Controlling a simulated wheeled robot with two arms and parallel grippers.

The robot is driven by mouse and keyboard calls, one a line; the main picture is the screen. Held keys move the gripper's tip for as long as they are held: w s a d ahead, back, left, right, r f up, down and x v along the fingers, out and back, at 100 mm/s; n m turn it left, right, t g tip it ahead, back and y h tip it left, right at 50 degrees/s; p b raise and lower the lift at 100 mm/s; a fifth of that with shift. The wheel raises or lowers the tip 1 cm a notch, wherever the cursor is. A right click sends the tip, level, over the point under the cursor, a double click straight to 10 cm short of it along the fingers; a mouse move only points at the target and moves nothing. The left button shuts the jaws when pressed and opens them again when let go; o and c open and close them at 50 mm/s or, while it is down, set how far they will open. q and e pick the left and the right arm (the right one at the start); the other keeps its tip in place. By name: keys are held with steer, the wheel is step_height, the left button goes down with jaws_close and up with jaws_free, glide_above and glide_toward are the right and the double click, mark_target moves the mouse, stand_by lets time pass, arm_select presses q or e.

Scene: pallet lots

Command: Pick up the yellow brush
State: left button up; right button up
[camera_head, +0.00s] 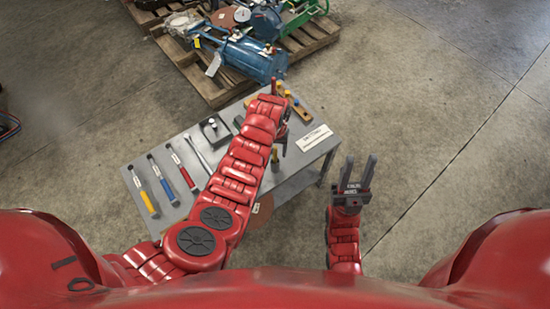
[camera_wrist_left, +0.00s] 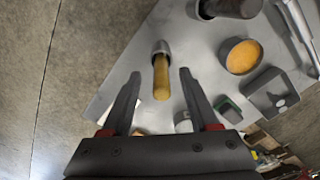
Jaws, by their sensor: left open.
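A yellow stick-like piece (camera_wrist_left: 161,78) with a grey metal cap at one end shows between the fingers of my left gripper (camera_wrist_left: 158,88) in the left wrist view. The fingers are open, one on each side of it with gaps. It looks like the yellow brush, but I cannot be sure. In the head view a small yellow piece (camera_head: 275,155) shows beside my left gripper (camera_head: 282,138), which is partly hidden by my arm. My right gripper (camera_head: 358,170) is open and empty, to the right of the table.
The grey table (camera_head: 178,210) holds several tools with coloured handles, such as a yellow-handled one (camera_head: 147,202), and a white sign (camera_head: 314,137). The left wrist view shows a round orange-topped piece (camera_wrist_left: 243,57). A wooden pallet (camera_head: 215,93) with blue machinery stands behind. Floor at right is clear.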

mark_target(275, 159)
arm_select(q)
steer(key=shift+a+f, duration=0.1)
steer(key=shift+f, duration=1.45)
jaws_close()
